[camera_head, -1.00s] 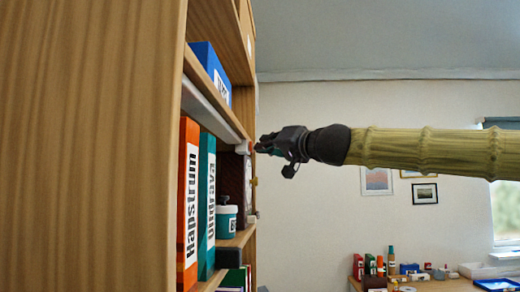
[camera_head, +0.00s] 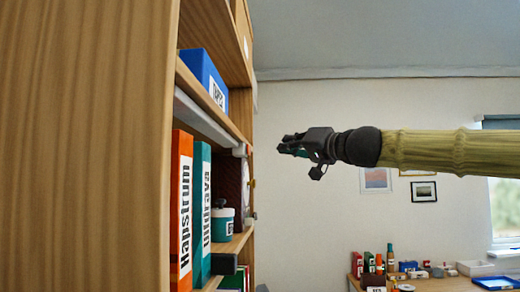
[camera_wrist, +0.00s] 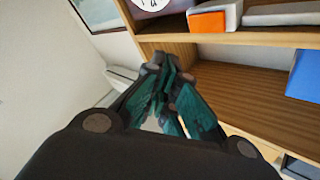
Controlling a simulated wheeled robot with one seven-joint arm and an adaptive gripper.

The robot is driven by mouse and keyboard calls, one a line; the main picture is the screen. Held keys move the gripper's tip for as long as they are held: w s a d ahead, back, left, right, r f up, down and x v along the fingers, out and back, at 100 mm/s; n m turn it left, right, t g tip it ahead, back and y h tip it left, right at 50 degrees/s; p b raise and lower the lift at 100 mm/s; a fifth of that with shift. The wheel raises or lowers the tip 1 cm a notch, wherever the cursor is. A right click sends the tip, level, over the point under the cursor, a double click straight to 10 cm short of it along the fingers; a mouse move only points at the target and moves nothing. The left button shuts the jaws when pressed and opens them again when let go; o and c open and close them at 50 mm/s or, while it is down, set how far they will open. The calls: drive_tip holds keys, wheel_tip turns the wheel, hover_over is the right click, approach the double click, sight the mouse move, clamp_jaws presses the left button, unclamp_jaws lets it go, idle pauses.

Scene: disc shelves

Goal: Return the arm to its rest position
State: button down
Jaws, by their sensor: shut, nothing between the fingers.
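My gripper (camera_head: 284,145) is held out level in front of the shelf's open side in the head view, in free air to the right of the shelf edge. My arm (camera_head: 430,150), in a yellow-green sleeve, reaches in from the right. In the wrist view the teal fingers (camera_wrist: 165,85) of my gripper are together with nothing between them. Behind them the wrist view shows a wooden shelf board (camera_wrist: 235,85).
The tall wooden shelf (camera_head: 90,150) fills the left, with an orange binder (camera_head: 182,210), a teal binder (camera_head: 202,215), a blue box (camera_head: 205,72) and a teal-and-white jar (camera_head: 222,225). A low table (camera_head: 440,285) with small items stands at the back right. The middle is free.

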drive_tip(key=w+a+f+m+g+h+p, duration=0.1)
drive_tip(key=w+a+f+h, duration=0.2)
drive_tip(key=f, duration=1.5)
drive_tip(key=w+f+g+h+p, duration=0.1)
drive_tip(key=w+f+g+h, duration=0.3)
drive_tip(key=f, duration=1.5)
drive_tip(key=s+d+f+h, duration=0.1)
drive_tip(key=s+d+f, duration=0.15)
drive_tip(key=f, duration=1.15)
drive_tip(key=s+d+f+h, duration=0.1)
drive_tip(key=s+f, duration=0.2)
drive_tip(key=f, duration=1.1)
drive_tip(key=s+d+f+g+h, duration=0.15)
drive_tip(key=s+d+f, duration=0.25)
drive_tip(key=s+f, duration=0.8)
drive_tip(key=s+d+f+g+h, duration=0.1)
drive_tip(key=s+d+f+g, duration=0.2)
drive_tip(key=s+f, duration=0.85)
drive_tip(key=s+d+f+g, duration=0.1)
drive_tip(key=s+d+f, duration=0.2)
drive_tip(key=s, duration=0.6)
drive_tip(key=s+d+f+g+h+b, duration=0.1)
drive_tip(key=s+d+f, duration=0.3)
drive_tip(key=s+f, duration=0.4)
drive_tip(key=s+d+f+m+g+h+b, duration=0.1)
drive_tip(key=s+d+f, duration=0.3)
drive_tip(key=s, duration=0.7)
drive_tip(key=shift+d+f+g, duration=0.15)
drive_tip(key=shift+f+g, duration=0.5)
drive_tip(key=shift+f, duration=0.15)
